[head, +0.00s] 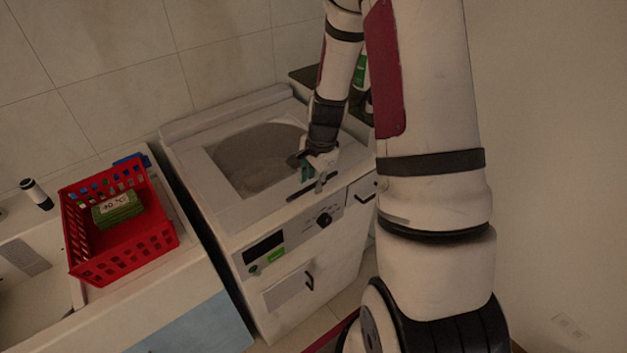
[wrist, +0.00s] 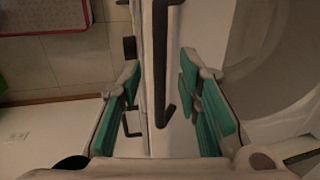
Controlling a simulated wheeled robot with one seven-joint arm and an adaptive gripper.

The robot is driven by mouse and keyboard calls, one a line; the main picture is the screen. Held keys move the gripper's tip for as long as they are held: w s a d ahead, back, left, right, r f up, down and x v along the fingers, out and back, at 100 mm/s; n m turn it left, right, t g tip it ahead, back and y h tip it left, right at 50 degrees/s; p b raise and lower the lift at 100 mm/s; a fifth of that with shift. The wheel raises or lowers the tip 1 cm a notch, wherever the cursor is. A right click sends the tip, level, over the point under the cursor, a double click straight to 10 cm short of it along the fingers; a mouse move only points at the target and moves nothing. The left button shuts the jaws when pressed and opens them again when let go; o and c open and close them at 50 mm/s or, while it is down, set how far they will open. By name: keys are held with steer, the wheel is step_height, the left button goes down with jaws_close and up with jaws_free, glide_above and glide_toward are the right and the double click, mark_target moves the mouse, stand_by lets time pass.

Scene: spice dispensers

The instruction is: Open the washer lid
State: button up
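The white washer (head: 186,178) stands against the tiled wall. Its lid (head: 262,205), with a large grey window (head: 255,160), lies flat and looks shut. A dark bar handle (head: 303,191) sits at the lid's front edge, and the handle (wrist: 161,60) also shows in the wrist view. My gripper (head: 308,172) is over the front right of the lid, close to the handle. In the wrist view my gripper (wrist: 160,85) is open, its teal-padded fingers on either side of the handle with gaps to both. I cannot tell whether it touches the washer.
A red basket (head: 125,250) holding a green sponge-like block (head: 117,208) stands on the counter (head: 205,287) to the left. A small dark bottle (head: 36,192) is at the far left. The washer's front has a knob (head: 324,220) and a lower handle (head: 309,281). A plain wall is at right.

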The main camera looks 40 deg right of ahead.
steer(key=shift+w+f, duration=0.1)
steer(key=shift+f, duration=0.25)
jaws_close()
steer(key=shift+r, duration=0.1)
